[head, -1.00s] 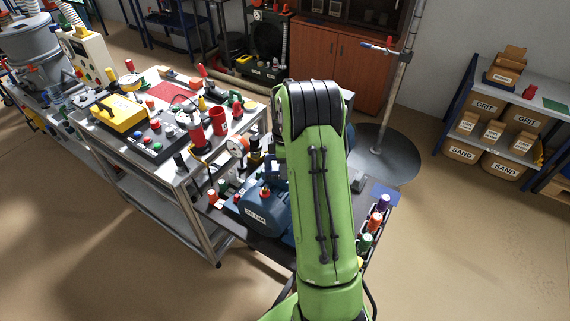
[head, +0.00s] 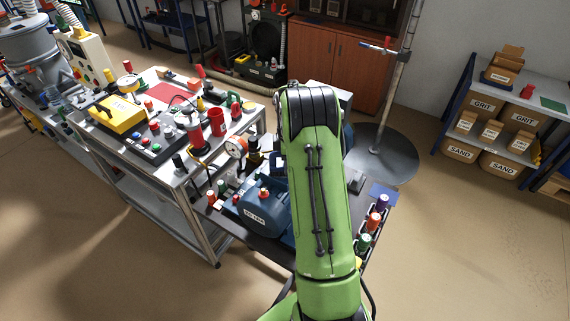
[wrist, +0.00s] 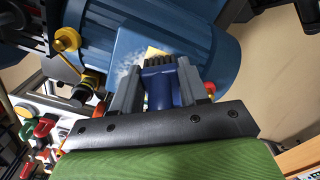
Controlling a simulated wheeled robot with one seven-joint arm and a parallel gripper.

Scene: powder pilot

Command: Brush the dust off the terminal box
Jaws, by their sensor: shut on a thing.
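In the wrist view my gripper (wrist: 158,72) is shut on a blue brush (wrist: 160,93) with dark bristles pointing away from me. The terminal box (wrist: 126,45) is a lighter blue box on the blue motor (wrist: 226,58), just beyond the bristles. Whitish dust shows on its left part, and a yellow patch shows near the bristle tips. I cannot tell whether the bristles touch the box. In the head view the motor (head: 264,208) stands on the dark table, with a white label and a red-topped knob. My green arm hides the gripper's jaws and most of the box there.
A steel cart (head: 195,185) at left holds a yellow box (head: 117,114), a red cup (head: 217,122) and several bottles. A rack of coloured bottles (head: 376,220) stands right of my arm. A pole on a round base (head: 385,155) stands behind.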

